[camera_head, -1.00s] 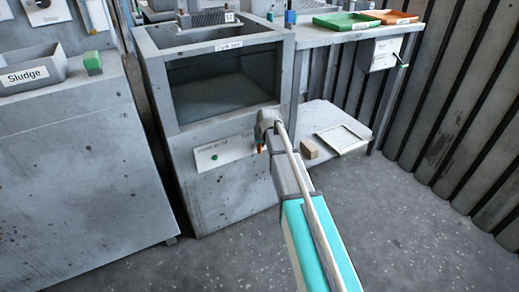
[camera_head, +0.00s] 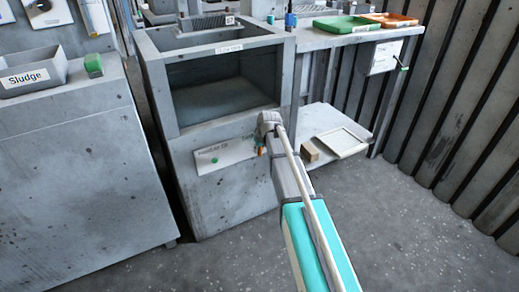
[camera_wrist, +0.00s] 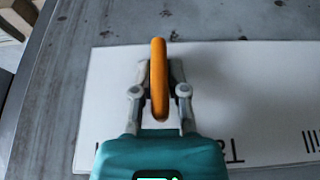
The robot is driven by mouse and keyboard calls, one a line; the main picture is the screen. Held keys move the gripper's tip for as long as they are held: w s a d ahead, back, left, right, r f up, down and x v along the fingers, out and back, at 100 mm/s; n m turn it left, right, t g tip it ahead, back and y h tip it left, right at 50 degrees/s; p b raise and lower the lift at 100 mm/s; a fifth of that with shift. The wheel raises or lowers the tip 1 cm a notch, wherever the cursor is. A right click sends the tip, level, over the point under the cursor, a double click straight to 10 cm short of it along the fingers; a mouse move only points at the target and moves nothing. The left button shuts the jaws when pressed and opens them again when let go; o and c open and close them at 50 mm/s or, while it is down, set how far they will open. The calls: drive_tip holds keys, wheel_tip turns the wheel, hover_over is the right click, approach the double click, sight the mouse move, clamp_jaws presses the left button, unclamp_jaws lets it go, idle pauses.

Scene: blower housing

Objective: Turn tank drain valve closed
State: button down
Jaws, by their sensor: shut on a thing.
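The drain valve's orange handle (camera_wrist: 158,80) stands upright in the middle of the wrist view, in front of a white label plate. My gripper (camera_wrist: 160,95) has a finger on each side of the handle and is shut on it. In the head view, a small bit of orange (camera_head: 260,151) shows beside my wrist, low on the front of the grey tank (camera_head: 215,195). My arm hides the fingers and most of the valve there.
The tank has an open top section (camera_head: 225,90). A low shelf (camera_head: 318,120) to the right holds a tan block (camera_head: 310,151) and a pale tray (camera_head: 342,142). A grey cabinet with a Sludge bin (camera_head: 35,75) stands left. The floor at right is clear.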

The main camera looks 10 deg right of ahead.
drive_tip(key=shift+d+y, duration=0.1)
drive_tip(key=shift+y, duration=0.3)
drive_tip(key=y, duration=0.1)
drive_tip(key=y+b, duration=0.1)
drive_tip(key=shift+w+f+m+g+y, duration=0.1)
drive_tip(key=shift+f+m+g+y, duration=0.1)
drive_tip(key=shift+m+g+y, duration=0.15)
drive_tip(key=m+g+y+b, duration=0.1)
drive_tip(key=y+b, duration=0.3)
drive_tip(key=shift+f, duration=0.15)
drive_tip(key=y+b, duration=0.2)
drive_tip(key=b, duration=0.1)
drive_tip(key=m+g+y+b, duration=0.1)
drive_tip(key=y+b, duration=0.2)
drive_tip(key=b, duration=0.1)
drive_tip(key=shift+m, duration=0.25)
drive_tip(key=shift+m+y+b, duration=0.3)
drive_tip(key=shift+y+b, duration=0.65)
drive_tip(key=shift+b, duration=0.2)
drive_tip(key=shift+r+y+b, duration=0.25)
drive_tip(key=shift+y+b, duration=0.15)
drive_tip(key=shift+b, duration=0.05)
drive_tip(key=shift+r, duration=0.1)
drive_tip(key=c, duration=0.7)
unclamp_jaws()
